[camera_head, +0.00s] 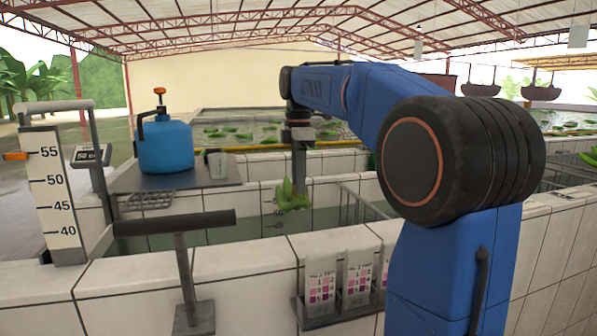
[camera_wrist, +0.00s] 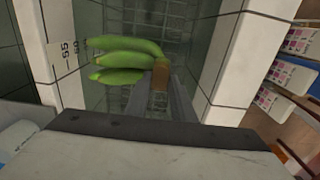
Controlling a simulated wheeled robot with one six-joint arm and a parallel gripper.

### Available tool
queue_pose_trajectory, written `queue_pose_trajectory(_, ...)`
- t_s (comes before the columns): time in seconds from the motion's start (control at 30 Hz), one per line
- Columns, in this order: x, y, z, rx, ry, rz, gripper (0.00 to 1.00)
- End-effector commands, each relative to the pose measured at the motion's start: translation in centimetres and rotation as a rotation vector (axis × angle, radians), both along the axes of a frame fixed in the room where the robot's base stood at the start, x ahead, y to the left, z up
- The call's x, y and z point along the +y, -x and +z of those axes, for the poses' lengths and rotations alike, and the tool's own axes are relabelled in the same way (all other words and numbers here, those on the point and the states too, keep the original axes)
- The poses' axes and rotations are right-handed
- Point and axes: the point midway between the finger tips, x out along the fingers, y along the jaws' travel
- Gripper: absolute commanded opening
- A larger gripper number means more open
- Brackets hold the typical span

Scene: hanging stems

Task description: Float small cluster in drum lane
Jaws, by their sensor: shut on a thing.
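A small cluster of green bananas (camera_head: 291,197) hangs from my gripper (camera_head: 298,178) over a tiled water lane (camera_head: 250,227). In the wrist view the cluster (camera_wrist: 125,57) shows several green fingers spreading left and up from a brown crown (camera_wrist: 160,75). My gripper (camera_wrist: 163,92) is shut on that crown. The cluster's lower tips look close to the water; I cannot tell whether they touch it. No drum can be made out.
A T-shaped dark handle (camera_head: 175,222) and racks of printed cards (camera_head: 340,283) stand at the near wall. A depth gauge (camera_head: 50,195) stands far left.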

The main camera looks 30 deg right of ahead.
Motion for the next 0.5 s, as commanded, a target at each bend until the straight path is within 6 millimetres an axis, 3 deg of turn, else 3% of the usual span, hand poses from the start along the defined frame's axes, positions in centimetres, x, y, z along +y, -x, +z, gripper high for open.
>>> queue_pose_trajectory(0.5, 0.0, 0.1, -4.6, 0.000, 0.000, 0.000, 0.00)
